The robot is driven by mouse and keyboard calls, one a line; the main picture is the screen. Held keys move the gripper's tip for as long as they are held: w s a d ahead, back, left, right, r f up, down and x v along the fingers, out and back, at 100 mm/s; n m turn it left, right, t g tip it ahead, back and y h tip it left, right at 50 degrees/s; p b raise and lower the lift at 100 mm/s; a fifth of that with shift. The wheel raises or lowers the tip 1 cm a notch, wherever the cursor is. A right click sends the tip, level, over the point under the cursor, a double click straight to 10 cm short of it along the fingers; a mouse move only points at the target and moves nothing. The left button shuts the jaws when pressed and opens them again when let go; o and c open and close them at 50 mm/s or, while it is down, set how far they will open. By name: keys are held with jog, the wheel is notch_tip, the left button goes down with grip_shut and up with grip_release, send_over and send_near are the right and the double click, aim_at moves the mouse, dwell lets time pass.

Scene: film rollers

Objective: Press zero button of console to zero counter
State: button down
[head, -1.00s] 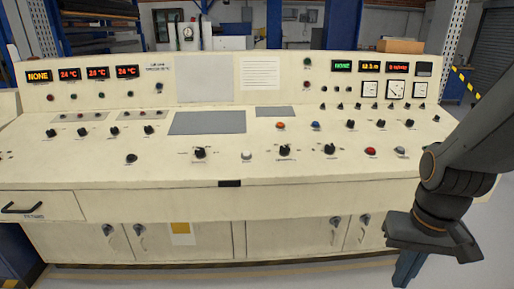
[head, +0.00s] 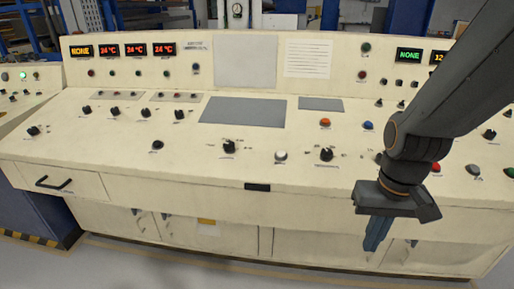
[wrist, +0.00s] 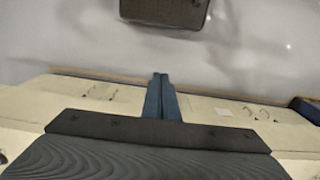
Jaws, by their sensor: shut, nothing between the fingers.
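The cream console (head: 200,186) spans the head view, with a sloped panel of knobs and buttons. Its buttons include white (head: 281,156), orange (head: 325,123), blue (head: 367,125), red (head: 435,168) and grey (head: 473,169) ones. The labels are too small to read, so I cannot tell which is the zero button. An orange display (head: 437,57), partly hidden by my arm, shows "12". My gripper (head: 376,240) is shut and empty, pointing down in front of the console's lower doors, apart from the buttons. Its closed fingers (wrist: 161,95) also show in the wrist view.
A drawer with a black handle (head: 54,184) is at the console's left. Another console (head: 20,105) stands at the far left. Clear grey floor (head: 130,268) lies in front. My arm hides part of the right panel.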

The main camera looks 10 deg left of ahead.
jog(key=shift+w+a, duration=0.2)
jog(key=shift+w, duration=0.15)
jog(key=w+a+r+n+t+p, duration=0.2)
jog(key=w+n, duration=0.1)
jog(key=w, duration=0.4)
jog(key=w+a+r+n+t+p, duration=0.1)
jog(key=w+n+t+p, duration=0.15)
jog(key=w, duration=0.35)
jog(key=w+a+r+n+t+p, duration=0.1)
jog(key=w+a+r+n+p, duration=0.15)
jog(key=w, duration=0.45)
jog(key=w+a+r+n+t+y+p, duration=0.1)
jog(key=w+a+r+n+y+p, duration=0.1)
jog(key=w+a+n, duration=0.3)
jog(key=w+a+r+n+t+y+p, duration=0.2)
jog(key=w+a+r+n+y+p, duration=0.1)
jog(key=a, duration=0.6)
jog(key=shift+w+n+y, duration=0.6)
jog(key=shift+w+n, duration=0.3)
jog(key=shift+w, duration=0.2)
